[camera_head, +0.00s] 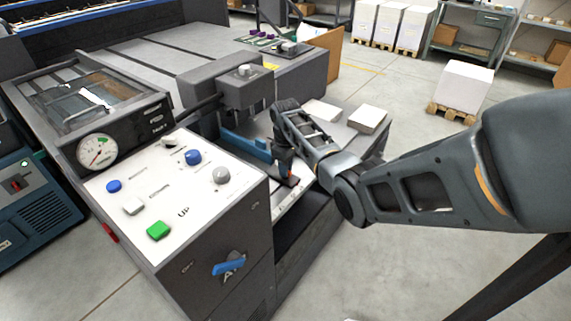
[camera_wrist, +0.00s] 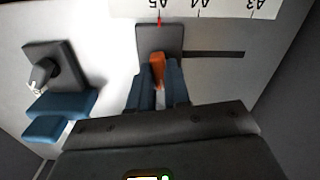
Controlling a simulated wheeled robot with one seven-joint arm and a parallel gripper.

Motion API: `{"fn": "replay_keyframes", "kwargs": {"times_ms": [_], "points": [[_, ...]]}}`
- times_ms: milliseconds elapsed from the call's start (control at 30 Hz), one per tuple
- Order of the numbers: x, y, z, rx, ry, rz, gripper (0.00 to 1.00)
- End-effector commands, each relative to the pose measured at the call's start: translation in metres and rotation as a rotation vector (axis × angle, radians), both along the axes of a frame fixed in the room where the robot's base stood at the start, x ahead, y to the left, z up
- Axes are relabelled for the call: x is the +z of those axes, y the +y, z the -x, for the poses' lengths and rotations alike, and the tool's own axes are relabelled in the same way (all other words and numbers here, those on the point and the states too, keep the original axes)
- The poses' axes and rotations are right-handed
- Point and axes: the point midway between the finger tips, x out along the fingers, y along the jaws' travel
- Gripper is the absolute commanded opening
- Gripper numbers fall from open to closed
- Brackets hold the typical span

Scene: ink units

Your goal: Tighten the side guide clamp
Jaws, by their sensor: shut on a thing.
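The side guide clamp shows in the wrist view as an orange lever (camera_wrist: 157,68) on a dark square block (camera_wrist: 172,38). A red pointer at the block's upper edge lines up near the A5 mark of a white scale (camera_wrist: 208,8). My gripper (camera_wrist: 158,86) has its two blue fingers on either side of the orange lever, shut on it. The lever's lower part is hidden between the fingers. In the head view my gripper (camera_head: 285,168) reaches down to the feed area behind the white control panel, and the arm hides much of the clamp.
A second dark block (camera_wrist: 55,70) with a grey lever and blue parts (camera_wrist: 60,104) sits left in the wrist view. A slot (camera_wrist: 214,54) runs right from the clamp block. The control panel (camera_head: 168,190) has several knobs and buttons. White paper stacks (camera_head: 368,117) lie behind my wrist.

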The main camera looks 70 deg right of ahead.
Motion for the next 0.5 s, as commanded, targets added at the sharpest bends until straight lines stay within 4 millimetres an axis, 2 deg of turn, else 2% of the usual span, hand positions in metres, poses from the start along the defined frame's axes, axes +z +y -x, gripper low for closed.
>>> {"fn": "replay_keyframes", "kwargs": {"times_ms": [500], "points": [[0.0012, 0.0006, -0.0003, -0.488, 0.001, -0.001, 0.00]]}}
